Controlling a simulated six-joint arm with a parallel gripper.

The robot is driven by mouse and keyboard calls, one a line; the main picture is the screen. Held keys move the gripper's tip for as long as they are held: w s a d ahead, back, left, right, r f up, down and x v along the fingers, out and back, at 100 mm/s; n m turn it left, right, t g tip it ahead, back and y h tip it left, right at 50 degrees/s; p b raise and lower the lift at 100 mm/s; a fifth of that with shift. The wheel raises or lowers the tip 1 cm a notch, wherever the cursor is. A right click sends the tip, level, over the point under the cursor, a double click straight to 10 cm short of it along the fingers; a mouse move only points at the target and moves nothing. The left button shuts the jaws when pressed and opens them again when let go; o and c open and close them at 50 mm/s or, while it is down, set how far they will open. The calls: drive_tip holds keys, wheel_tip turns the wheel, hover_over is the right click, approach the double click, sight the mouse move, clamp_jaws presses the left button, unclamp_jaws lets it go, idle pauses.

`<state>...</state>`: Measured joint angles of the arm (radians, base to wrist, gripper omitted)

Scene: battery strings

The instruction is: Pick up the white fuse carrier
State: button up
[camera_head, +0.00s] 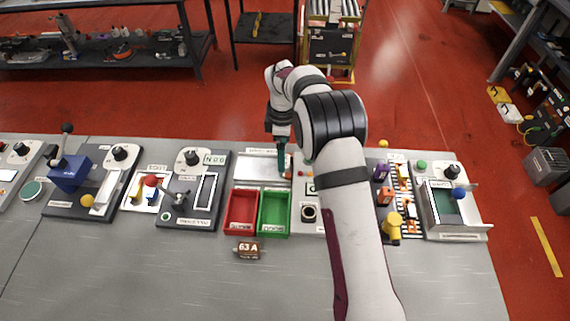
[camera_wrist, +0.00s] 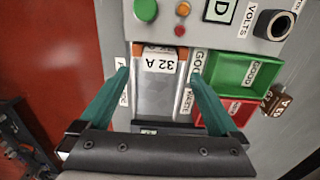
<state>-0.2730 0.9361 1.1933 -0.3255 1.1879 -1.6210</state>
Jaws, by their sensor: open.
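The white fuse carrier (camera_wrist: 159,60), marked 32 A, shows in the wrist view with orange end pieces. It is at the far end of a bare metal tray (camera_wrist: 158,98). My gripper (camera_wrist: 161,75) is open, with one green finger to each side of the carrier's line. I see no finger closed on it, and cannot tell how far above it the fingertips are. In the head view my gripper (camera_head: 283,160) points down at the right end of the metal tray (camera_head: 257,168). The carrier is mostly hidden there, with only a small orange patch showing.
A red bin (camera_head: 241,211) and a green bin (camera_head: 274,213) stand in front of the tray. A brown 63 A carrier (camera_head: 247,249) lies in front of them. A panel with a black dial (camera_head: 309,213) is at their right. The bench's front is largely clear.

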wheel_tip(320, 180, down, 4)
drive_tip(key=shift+a+r, duration=0.1)
drive_tip(key=shift+r, duration=0.1)
clamp_jaws()
drive_tip(key=shift+d+r, duration=0.2)
drive_tip(key=shift+r, duration=1)
drive_tip(key=shift+d+r, duration=0.15)
drive_tip(key=shift+r, duration=1)
drive_tip(key=s+d+r, duration=0.3)
drive_tip(key=d+r, duration=0.3)
drive_tip(key=d, duration=0.4)
drive_tip(key=s+a+f, duration=0.1)
drive_tip(key=s+a, duration=1)
drive_tip(key=a, duration=0.1)
drive_tip(key=shift+s+a+f, duration=0.25)
drive_tip(key=shift+f, duration=0.1)
